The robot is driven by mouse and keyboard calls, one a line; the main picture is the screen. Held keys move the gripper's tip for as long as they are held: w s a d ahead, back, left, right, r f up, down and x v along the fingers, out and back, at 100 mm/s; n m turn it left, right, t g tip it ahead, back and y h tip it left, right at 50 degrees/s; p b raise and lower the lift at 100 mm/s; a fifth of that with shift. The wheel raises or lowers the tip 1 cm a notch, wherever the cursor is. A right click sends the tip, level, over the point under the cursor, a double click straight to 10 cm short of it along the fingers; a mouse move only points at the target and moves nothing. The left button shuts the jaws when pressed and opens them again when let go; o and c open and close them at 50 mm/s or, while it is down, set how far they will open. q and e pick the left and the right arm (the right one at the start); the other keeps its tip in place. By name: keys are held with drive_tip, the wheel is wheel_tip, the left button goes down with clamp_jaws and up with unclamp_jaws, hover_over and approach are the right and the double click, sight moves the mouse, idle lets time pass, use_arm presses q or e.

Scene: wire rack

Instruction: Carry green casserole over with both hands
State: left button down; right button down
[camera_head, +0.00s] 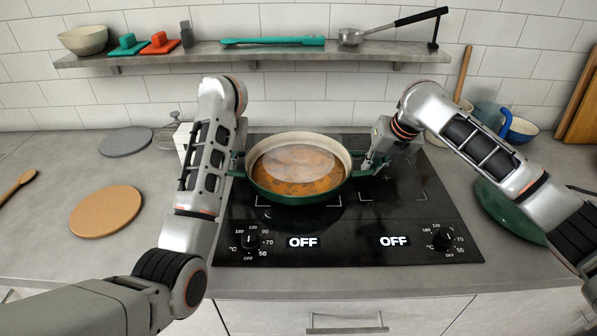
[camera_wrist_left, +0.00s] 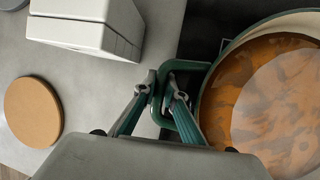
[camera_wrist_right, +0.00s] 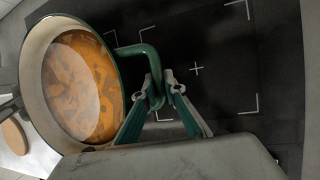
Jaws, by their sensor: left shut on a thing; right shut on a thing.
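The green casserole (camera_head: 300,197) holds orange-brown stew and is over the left half of the black cooktop in the head view. I cannot tell whether its base touches the glass. It also shows in the left wrist view (camera_wrist_left: 212,88) and the right wrist view (camera_wrist_right: 110,50). My left gripper (camera_wrist_left: 166,92) is shut on its left loop handle; in the head view my arm partly hides that side. My right gripper (camera_head: 372,166) is shut on its right loop handle, and its fingers (camera_wrist_right: 163,88) show around the handle in the right wrist view.
The black cooktop (camera_head: 420,215) is clear right of the casserole; both displays read OFF. A round cork mat (camera_head: 105,211) and a grey disc (camera_head: 125,141) lie on the left. A white box (camera_wrist_left: 85,30) stands beside my left gripper. A green lid (camera_head: 505,212) lies right, partly behind my arm.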

use_arm(q)
drive_tip(key=shift+w+r, duration=0.15)
drive_tip(key=shift+r, duration=0.1)
use_arm(e)
drive_tip(key=shift+w+r, duration=0.15)
drive_tip(key=shift+r, duration=0.1)
use_arm(q)
drive_tip(key=shift+r, duration=0.1)
use_arm(e)
drive_tip(key=shift+r, duration=0.1)
